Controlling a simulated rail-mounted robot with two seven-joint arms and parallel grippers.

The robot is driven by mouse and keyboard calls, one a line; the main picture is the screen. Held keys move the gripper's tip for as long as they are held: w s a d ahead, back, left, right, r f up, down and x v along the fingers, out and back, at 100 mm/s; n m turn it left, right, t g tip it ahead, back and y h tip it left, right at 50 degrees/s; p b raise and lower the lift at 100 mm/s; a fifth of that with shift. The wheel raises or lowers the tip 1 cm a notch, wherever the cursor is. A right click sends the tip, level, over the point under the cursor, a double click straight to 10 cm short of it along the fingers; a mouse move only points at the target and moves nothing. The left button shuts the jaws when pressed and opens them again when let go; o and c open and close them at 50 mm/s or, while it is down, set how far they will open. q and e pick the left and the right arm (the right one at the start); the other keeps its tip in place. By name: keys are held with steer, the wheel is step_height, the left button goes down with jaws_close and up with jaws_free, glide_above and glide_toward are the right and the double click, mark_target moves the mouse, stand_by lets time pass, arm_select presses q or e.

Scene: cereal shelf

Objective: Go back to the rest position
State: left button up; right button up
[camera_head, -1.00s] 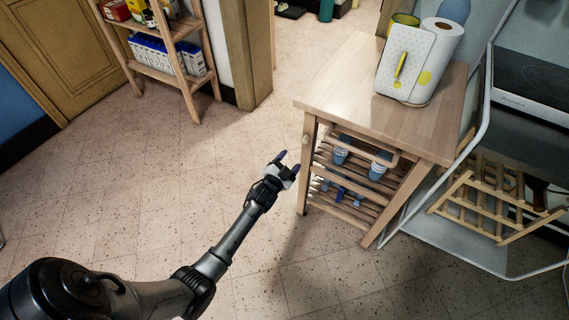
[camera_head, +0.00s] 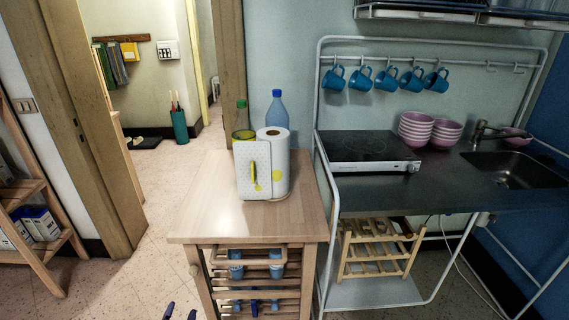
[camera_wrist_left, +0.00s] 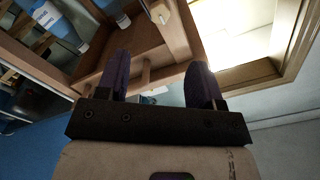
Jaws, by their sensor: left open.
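Only the two purple fingertips of my left gripper (camera_head: 180,313) show, at the bottom edge of the head view, in front of and to the left of the wooden cart (camera_head: 240,222). In the left wrist view the fingers of the left gripper (camera_wrist_left: 159,62) stand wide apart with nothing between them. Wooden framing shows beyond them. The rest of the left arm is out of the head view. My right gripper is not in view.
Paper towels (camera_head: 273,165) and bottles stand on the cart. A kitchen unit (camera_head: 430,190) with a hob (camera_head: 368,147), bowls (camera_head: 417,128) and hanging blue mugs is to the right. A wooden shelf (camera_head: 38,245) is at the left. Tiled floor (camera_head: 125,285) between is clear.

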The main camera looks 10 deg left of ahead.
arm_select(q)
step_height(320, 180, down, 4)
steer(key=s+a+n+g+y, duration=0.1)
steer(key=s+a+n+g, duration=0.1)
steer(key=s+n+g, duration=0.3)
steer(key=s+d+r+m+g+h+p, duration=0.1)
steer(key=s+d+r+g+h+p, duration=0.45)
steer(key=s+d+r, duration=1.05)
steer(key=s+d+r+m+g+p, duration=0.15)
steer(key=s+d+g+p, duration=0.25)
steer(key=s+p, duration=0.65)
steer(key=w+r+p+v, duration=0.1)
steer(key=w+p+v, duration=0.2)
steer(key=p+v, duration=1.4)
steer(key=w+p+v, duration=0.4)
steer(key=p+v, duration=1.3)
steer(key=v, duration=0.2)
steer(key=shift+d+r+t, duration=0.2)
steer(key=shift+r+t, duration=0.15)
steer(key=shift+r, duration=0.45)
